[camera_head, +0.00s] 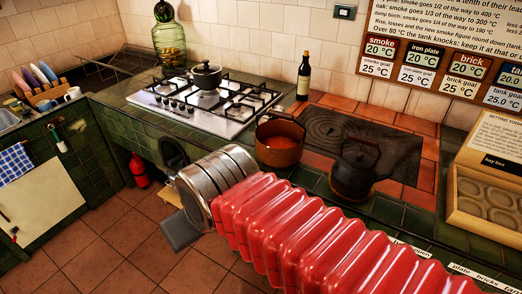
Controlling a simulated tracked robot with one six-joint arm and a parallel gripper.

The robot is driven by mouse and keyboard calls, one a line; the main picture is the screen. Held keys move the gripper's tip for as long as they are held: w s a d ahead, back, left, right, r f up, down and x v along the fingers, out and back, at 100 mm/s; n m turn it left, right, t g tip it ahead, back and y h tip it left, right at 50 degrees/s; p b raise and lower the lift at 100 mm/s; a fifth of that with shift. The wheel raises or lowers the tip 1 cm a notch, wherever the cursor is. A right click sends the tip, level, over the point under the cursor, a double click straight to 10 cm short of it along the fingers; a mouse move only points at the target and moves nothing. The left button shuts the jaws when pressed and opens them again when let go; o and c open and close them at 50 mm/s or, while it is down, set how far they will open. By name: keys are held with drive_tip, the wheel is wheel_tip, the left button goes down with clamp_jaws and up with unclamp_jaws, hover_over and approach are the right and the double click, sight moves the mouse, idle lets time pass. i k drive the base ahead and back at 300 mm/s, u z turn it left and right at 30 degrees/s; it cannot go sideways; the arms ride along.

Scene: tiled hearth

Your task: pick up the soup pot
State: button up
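An orange-brown pot (279,150) with orange-red contents stands on the counter at the left edge of the dark hotplate. A smaller lidded metal pot (206,76) stands on the gas hob. I cannot tell for certain which is the soup pot; the orange-brown one shows a soup-like filling. My gripper (170,192) is at the end of my red ribbed arm, left of and nearer than the orange-brown pot. My arm hides part of the counter front.
A black kettle (357,170) stands on the hotplate (385,140), right of the orange-brown pot. A dark bottle (303,78) stands behind it. The gas hob (190,108) is left. A wooden box (485,195) is at far right. A red extinguisher (139,171) stands below the counter.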

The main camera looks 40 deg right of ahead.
sight(279, 144)
drive_tip(key=u, duration=0.7)
drive_tip(key=k, duration=0.9)
drive_tip(key=z, duration=0.75)
drive_tip(key=i, duration=1)
drive_tip(key=z, duration=0.05)
